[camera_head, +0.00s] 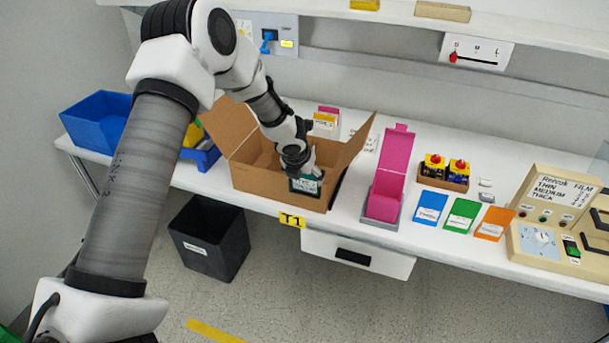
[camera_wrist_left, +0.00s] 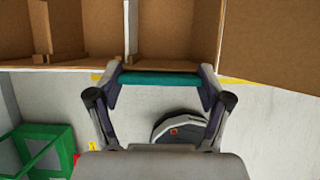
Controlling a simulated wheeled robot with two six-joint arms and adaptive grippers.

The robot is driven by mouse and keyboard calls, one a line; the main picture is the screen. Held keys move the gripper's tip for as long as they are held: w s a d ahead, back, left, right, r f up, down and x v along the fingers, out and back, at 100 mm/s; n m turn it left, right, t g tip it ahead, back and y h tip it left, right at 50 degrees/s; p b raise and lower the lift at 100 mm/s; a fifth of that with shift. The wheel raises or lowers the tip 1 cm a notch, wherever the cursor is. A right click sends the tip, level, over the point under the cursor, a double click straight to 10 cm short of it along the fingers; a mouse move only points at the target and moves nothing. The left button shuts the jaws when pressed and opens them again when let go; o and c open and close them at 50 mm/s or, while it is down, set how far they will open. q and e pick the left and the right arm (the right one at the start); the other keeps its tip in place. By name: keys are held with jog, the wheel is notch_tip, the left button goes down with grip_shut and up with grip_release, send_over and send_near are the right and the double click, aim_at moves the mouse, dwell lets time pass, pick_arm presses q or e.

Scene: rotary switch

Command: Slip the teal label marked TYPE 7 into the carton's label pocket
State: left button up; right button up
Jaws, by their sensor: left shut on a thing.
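The brown carton (camera_head: 262,183) stands open on the bench with its flaps spread. The teal label (camera_head: 306,185) is upright at the right part of the carton's front wall; its print is too small to read. My left gripper (camera_head: 304,171) is shut on the label from above. In the left wrist view, the gripper (camera_wrist_left: 160,82) has the teal label (camera_wrist_left: 160,77) across its two fingertips, close along the carton's wall (camera_wrist_left: 175,65). The label pocket is not clearly seen, and I cannot tell if the label's lower edge is inside it. My right gripper is not in view.
A pink box (camera_head: 384,203) stands right of the carton, then blue (camera_head: 430,208), green (camera_head: 462,214) and orange (camera_head: 494,222) cards. A blue bin (camera_head: 95,122) is at the left. A black bin (camera_head: 210,240) stands on the floor. A beige control box (camera_head: 545,215) is at the right.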

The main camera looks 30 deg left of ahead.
pick_arm(q)
jog(key=shift+f, duration=0.2)
jog(key=o, duration=0.7)
jog(key=v, duration=1.2)
